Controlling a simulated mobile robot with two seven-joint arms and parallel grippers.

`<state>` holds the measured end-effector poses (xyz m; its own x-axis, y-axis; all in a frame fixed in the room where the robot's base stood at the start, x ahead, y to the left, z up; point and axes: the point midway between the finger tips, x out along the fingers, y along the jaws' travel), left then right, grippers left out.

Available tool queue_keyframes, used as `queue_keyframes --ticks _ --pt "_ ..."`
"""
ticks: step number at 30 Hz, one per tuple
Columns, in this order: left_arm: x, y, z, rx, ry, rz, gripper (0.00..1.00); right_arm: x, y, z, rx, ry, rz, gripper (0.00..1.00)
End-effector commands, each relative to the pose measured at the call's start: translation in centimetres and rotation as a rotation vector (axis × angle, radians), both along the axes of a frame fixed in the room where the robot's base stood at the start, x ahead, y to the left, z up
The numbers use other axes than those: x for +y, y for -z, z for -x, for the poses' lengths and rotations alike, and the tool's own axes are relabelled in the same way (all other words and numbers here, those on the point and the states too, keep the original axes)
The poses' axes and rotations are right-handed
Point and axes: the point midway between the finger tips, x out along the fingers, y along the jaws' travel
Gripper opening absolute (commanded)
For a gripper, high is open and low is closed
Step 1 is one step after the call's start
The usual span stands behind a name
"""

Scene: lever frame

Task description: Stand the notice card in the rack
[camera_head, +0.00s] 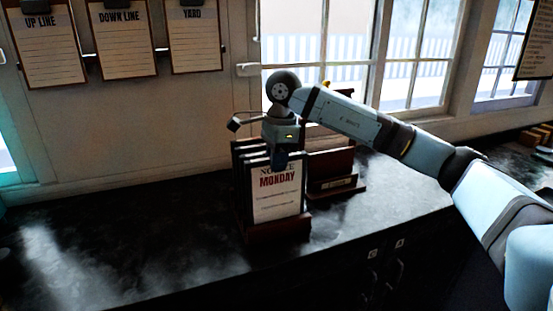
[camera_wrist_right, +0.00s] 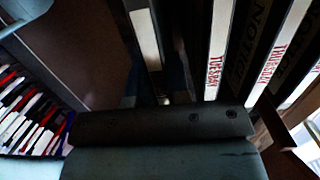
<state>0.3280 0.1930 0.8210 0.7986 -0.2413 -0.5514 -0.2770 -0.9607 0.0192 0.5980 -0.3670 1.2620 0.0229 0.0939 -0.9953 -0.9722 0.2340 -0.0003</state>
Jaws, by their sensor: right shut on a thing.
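The notice card, white with red "MONDAY" lettering (camera_head: 277,200), stands upright at the front of the dark wooden rack (camera_head: 280,229). Its lower edge is at the rack's front rail; whether it is fully seated in a slot is hidden. My right gripper (camera_head: 280,158) is over the card's top edge and shut on it, covering part of the word "NOTICE". In the right wrist view, a pale card edge (camera_wrist_right: 146,38) shows ahead of the gripper, but the fingertips are dark and hard to make out. My left gripper is not in view.
A second wooden holder (camera_head: 333,172) stands close behind at the right. The dark counter (camera_head: 130,230) is clear at the left. Clipboards (camera_head: 124,40) hang on the wall.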

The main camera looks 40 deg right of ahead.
Motion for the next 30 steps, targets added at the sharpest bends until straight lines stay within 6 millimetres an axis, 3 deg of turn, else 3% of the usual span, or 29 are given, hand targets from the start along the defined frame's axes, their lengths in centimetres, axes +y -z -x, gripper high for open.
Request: queue_keyframes --ticks 12,13,16,17,26,30 --pt "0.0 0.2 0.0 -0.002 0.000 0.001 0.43 0.0 0.5 0.0 0.000 0.000 0.000 0.00" --pt "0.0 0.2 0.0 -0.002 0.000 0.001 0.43 0.0 0.5 0.0 0.000 0.000 0.000 0.21" --pt "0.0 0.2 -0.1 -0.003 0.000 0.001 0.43 0.0 0.5 0.0 0.000 0.000 0.000 0.44" --pt "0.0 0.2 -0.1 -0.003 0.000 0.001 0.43 0.0 0.5 0.0 0.000 0.000 0.000 0.46" --pt "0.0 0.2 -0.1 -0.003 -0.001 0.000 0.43 0.0 0.3 0.0 0.000 0.000 0.000 0.46" --pt "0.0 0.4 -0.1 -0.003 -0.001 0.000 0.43 -0.1 -1.2 0.0 -0.002 0.000 -0.001 0.46"
